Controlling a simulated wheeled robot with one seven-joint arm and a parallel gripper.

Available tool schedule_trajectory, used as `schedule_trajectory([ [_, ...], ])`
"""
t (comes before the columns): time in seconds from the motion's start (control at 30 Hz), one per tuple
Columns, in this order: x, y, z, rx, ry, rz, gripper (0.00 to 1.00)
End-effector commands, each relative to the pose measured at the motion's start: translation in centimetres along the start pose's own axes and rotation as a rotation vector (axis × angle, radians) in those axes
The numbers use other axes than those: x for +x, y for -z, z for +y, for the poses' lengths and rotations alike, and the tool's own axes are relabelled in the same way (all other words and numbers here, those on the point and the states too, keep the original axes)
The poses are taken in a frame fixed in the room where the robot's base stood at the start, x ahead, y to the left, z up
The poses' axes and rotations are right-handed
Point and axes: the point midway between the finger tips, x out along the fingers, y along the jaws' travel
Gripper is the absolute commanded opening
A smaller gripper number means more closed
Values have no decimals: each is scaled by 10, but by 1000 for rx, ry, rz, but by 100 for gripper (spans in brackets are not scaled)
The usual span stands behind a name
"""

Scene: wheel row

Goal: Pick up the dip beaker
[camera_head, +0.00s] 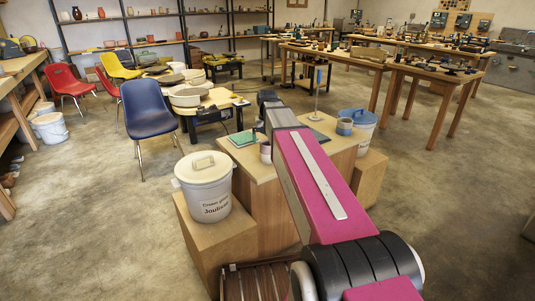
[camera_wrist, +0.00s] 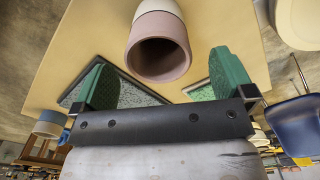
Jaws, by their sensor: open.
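A beaker (camera_wrist: 160,45), pinkish with a pale band, stands on the light wooden top of a stand and is taken to be the dip beaker. In the wrist view its open mouth faces my camera. My gripper (camera_wrist: 164,62) is open, with one green finger on each side of the beaker's near end and clear gaps to both. Nothing is held. In the head view the same beaker (camera_head: 265,153) shows partly behind my magenta arm, and my fingers cannot be made out there.
A blue cup (camera_head: 344,126) stands on the same wooden top (camera_head: 258,168), also in the wrist view (camera_wrist: 50,123). A green tile (camera_head: 243,138) lies near the beaker. Floor at right is open.

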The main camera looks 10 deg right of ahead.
Motion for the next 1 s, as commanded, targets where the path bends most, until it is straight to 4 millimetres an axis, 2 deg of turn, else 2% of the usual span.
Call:
schedule_trajectory([
  [0.23,15,0,1,0,0,-1,100],
  [0.53,51,0,2,0,0,-1,100],
  [0.8,54,1,2,0,0,0,100],
  [0.97,53,1,2,0,0,0,48],
  [1.0,53,0,2,0,0,0,43],
])
